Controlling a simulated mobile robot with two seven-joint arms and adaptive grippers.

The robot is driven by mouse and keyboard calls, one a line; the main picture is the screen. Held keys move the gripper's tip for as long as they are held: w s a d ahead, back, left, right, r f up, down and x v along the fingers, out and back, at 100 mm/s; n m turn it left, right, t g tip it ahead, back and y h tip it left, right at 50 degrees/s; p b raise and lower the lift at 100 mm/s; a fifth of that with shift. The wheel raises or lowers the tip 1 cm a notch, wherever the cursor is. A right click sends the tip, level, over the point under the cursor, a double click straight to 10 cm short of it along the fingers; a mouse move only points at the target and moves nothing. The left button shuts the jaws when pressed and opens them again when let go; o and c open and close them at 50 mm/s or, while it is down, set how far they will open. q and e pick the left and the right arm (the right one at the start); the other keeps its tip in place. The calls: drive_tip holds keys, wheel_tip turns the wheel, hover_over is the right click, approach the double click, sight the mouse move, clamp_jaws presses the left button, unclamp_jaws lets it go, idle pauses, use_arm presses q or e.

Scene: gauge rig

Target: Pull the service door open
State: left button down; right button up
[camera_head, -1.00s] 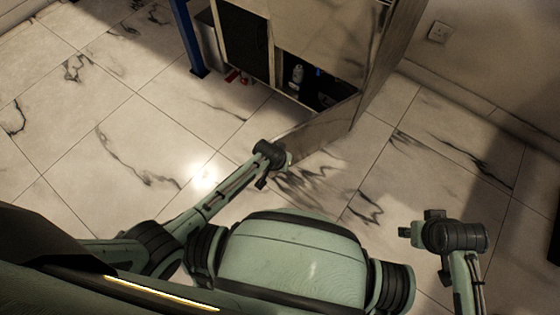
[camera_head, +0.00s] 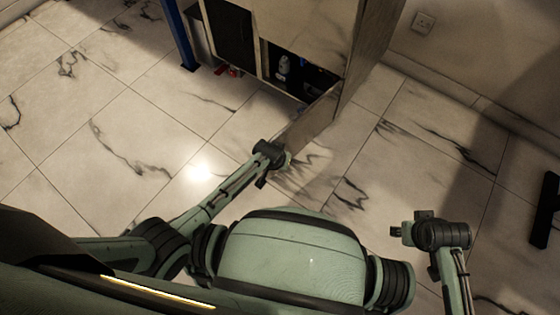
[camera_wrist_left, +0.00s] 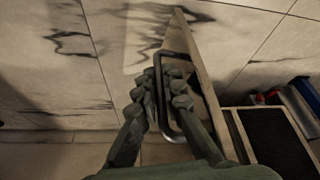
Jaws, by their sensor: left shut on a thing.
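The service door (camera_head: 311,120) is a low, pale panel. It stands swung out from the cabinet front, with the dark opening behind it showing. My left gripper (camera_head: 273,154) is at the door's free end. In the left wrist view, the door (camera_wrist_left: 196,68) is seen along its edge, with a dark loop handle (camera_wrist_left: 173,58) on it. The left gripper's fingers (camera_wrist_left: 164,92) are shut on this handle, which partly hides behind them. My right gripper (camera_head: 402,232) is over the floor at the right, apart from the door; its fingers are too small to read.
The cabinet (camera_head: 300,25) holds a pale bottle (camera_head: 283,66) and other small items in its dark opening. A blue post (camera_head: 181,40) stands left of it. A dark bar-like object (camera_head: 546,210) is at the right edge. The tiled floor (camera_head: 110,120) on the left is clear.

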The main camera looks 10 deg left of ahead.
use_arm(q)
drive_tip(key=c, duration=1.9)
unclamp_jaws()
drive_tip(key=shift+r, duration=0.1)
drive_tip(key=v, duration=0.7)
drive_tip(key=shift+s+r, duration=0.1)
drive_tip(key=shift+r, duration=0.05)
drive_tip(key=shift+s, duration=0.1)
